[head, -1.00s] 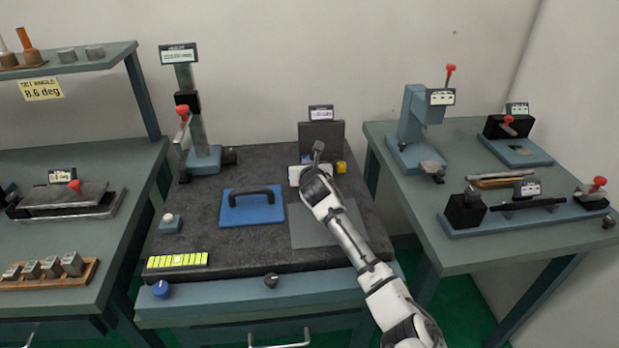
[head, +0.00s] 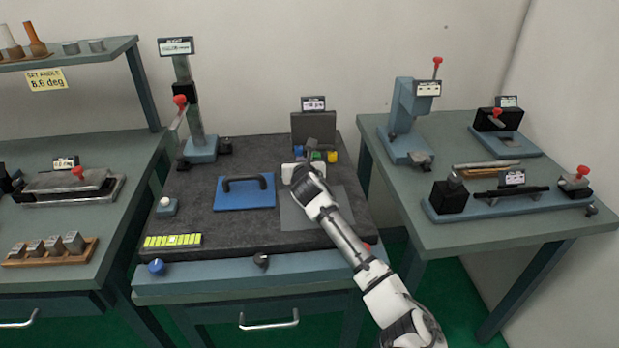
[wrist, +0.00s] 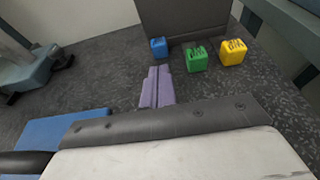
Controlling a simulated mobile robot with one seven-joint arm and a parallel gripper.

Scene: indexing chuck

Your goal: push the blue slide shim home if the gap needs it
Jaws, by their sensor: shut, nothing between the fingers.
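The small blue shim (wrist: 158,47) stands on the dark plate by the lower left corner of a grey upright block (wrist: 185,18); it also shows in the head view (head: 299,153). I cannot tell whether it touches the block or how wide any gap is. A green cube (wrist: 196,58) and a yellow cube (wrist: 233,52) with dark markings stand to its right. My gripper (wrist: 158,70) is shut and empty, its fingers pointing at the blue shim.
A small display (head: 313,103) tops the grey block. A blue plate with a black handle (head: 245,193) lies to the left on the dark surface (head: 215,225). A lever stand (head: 199,148) is at the back left. A thin grey sheet (head: 325,215) lies under my arm.

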